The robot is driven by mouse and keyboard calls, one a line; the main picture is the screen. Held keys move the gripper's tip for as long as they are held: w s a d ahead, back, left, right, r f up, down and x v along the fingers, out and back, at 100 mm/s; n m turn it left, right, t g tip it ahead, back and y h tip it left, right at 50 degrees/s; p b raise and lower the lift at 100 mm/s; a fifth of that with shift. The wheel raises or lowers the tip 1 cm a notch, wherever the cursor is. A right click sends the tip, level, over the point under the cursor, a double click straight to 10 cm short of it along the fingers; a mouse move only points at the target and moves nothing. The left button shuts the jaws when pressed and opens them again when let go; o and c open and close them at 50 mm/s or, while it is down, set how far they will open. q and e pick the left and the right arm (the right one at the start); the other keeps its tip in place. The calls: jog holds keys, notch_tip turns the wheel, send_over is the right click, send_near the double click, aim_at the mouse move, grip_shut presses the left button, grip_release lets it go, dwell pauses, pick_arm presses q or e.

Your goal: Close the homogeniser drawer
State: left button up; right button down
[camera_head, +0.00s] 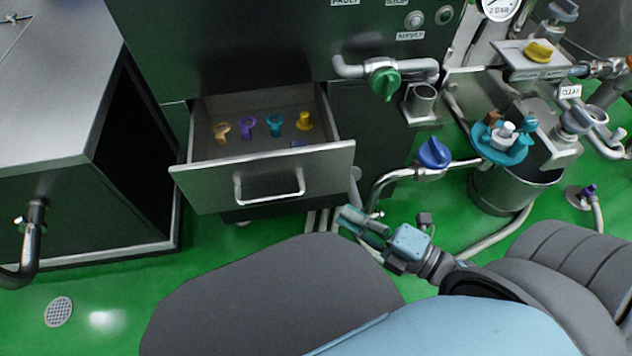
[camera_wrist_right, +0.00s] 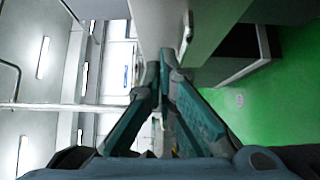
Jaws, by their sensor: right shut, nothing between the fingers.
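The homogeniser drawer (camera_head: 212,185) stands pulled out of the dark cabinet in the head view. Its steel front carries a bar handle (camera_head: 270,198). Inside lie several small coloured parts: an orange one (camera_head: 222,131), a purple one (camera_head: 247,126), a teal one (camera_head: 275,124) and a yellow one (camera_head: 304,120). My right gripper (camera_head: 345,219) is shut and empty, apart from the drawer, just below and right of its front's right end. In the right wrist view its teal fingers (camera_wrist_right: 160,75) come together at the tips. My left gripper is not in view.
A steel cabinet (camera_head: 60,110) stands left of the drawer. Right of it are pipes with a green valve handle (camera_head: 385,83) and a blue valve handle (camera_head: 434,153), and a steel bucket (camera_head: 505,192).

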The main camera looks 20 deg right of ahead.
jog(key=p, duration=0.2)
send_near(294, 168)
jog(key=a, duration=0.3)
jog(key=w, duration=0.4)
jog(key=shift+d, duration=0.25)
jog(key=shift+w, duration=0.1)
